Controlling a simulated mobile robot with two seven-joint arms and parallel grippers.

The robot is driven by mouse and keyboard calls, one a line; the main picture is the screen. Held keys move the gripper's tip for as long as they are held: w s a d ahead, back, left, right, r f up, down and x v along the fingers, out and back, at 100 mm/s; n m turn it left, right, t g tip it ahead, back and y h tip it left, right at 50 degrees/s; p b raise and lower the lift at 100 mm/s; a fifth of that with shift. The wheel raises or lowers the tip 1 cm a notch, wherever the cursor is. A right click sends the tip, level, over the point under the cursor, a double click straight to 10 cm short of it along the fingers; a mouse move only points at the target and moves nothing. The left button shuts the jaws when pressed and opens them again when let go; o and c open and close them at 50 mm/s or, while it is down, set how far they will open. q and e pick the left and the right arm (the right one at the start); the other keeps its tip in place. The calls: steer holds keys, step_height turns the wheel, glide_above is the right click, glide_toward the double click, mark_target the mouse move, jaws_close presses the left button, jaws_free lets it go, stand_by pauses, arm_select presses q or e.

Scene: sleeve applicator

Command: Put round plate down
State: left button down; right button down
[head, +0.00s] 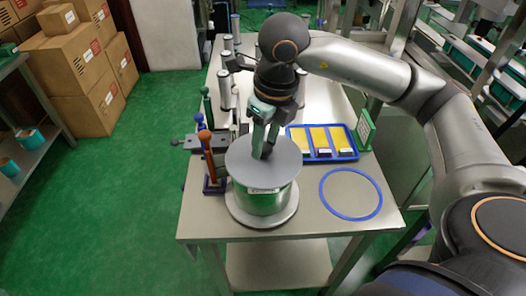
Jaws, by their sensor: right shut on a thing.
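The round plate (247,168) is a flat grey disc in the head view. The cylinder stands on a round grey base (240,212) near the table's front. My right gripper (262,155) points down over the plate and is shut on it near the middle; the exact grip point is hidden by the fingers. My left gripper is not in view.
A blue ring outline (351,217) marks an empty spot on the metal table (310,218), right of the cylinder. A blue tray (312,155) with yellow pieces lies behind it. Handled tools (206,140) stand on the left, and several metal posts (226,58) stand farther back.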

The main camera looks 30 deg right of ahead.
mark_target(263, 154)
steer(key=shift+w+d+f, duration=0.2)
steer(key=shift+w+f, duration=0.2)
steer(key=shift+f, duration=0.1)
steer(key=shift+w+d+f, duration=0.15)
steer(key=shift+w+f, duration=0.25)
steer(key=shift+f, duration=0.1)
steer(key=f, duration=0.3)
steer(key=shift+w+d+f+p, duration=0.1)
steer(key=shift+w+d+p, duration=0.1)
steer(key=shift+p, duration=0.15)
steer(key=shift+a+f, duration=0.1)
steer(key=shift+f, duration=0.05)
steer(key=shift+f, duration=0.1)
steer(key=shift+f, duration=0.15)
steer(key=c, duration=0.9)
jaws_free()
steer(key=shift+b, duration=0.35)
steer(key=o, duration=0.4)
